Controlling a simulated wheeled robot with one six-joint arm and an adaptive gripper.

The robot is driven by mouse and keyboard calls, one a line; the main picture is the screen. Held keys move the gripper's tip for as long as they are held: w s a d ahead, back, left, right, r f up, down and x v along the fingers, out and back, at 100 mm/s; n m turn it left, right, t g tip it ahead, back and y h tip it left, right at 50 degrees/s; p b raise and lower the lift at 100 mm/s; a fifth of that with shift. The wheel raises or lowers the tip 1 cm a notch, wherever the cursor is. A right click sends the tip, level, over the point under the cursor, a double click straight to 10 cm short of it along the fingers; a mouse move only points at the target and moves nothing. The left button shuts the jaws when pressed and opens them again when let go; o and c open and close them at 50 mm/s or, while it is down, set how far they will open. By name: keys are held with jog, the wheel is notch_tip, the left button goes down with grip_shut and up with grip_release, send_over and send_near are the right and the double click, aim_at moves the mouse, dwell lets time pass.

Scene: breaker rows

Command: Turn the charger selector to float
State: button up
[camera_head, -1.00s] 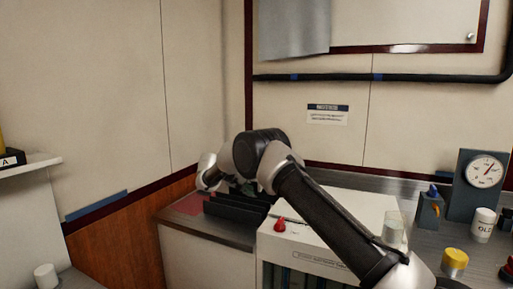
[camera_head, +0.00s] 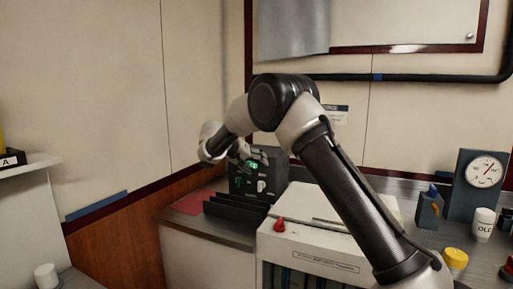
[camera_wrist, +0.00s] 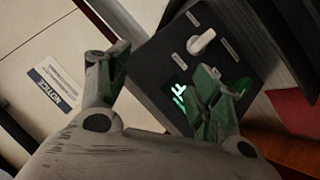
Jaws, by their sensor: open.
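The charger is a dark box (camera_head: 273,163) with a lit green display at the back of the counter. Its selector is a white knob (camera_head: 261,186) on the front face. In the wrist view the white knob (camera_wrist: 201,42) lies beyond the fingers, slanting diagonally among small labels too blurred to read. My gripper (camera_head: 243,153) is open and empty, in front of the upper left part of the charger. In the wrist view its spread fingers (camera_wrist: 165,68) are apart from the knob, and one finger partly covers the green display (camera_wrist: 180,96).
A black slotted rack (camera_head: 235,210) stands in front of the charger, beside a red mat (camera_head: 192,204). A white cabinet with a red knob (camera_head: 279,225) is to the right. A gauge (camera_head: 484,171), a jar (camera_head: 483,224) and a yellow-capped container (camera_head: 456,259) stand farther right.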

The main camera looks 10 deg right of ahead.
notch_tip(320, 180, up, 6)
jog(key=w+d+n+g+h, duration=0.1)
jog(key=w+n+g+h, duration=0.1)
jog(key=h, duration=0.2)
jog(key=shift+w+r+h, duration=0.15)
jog(key=shift+w+h, duration=0.15)
jog(key=shift+w, duration=0.1)
jog(key=shift+d, duration=0.1)
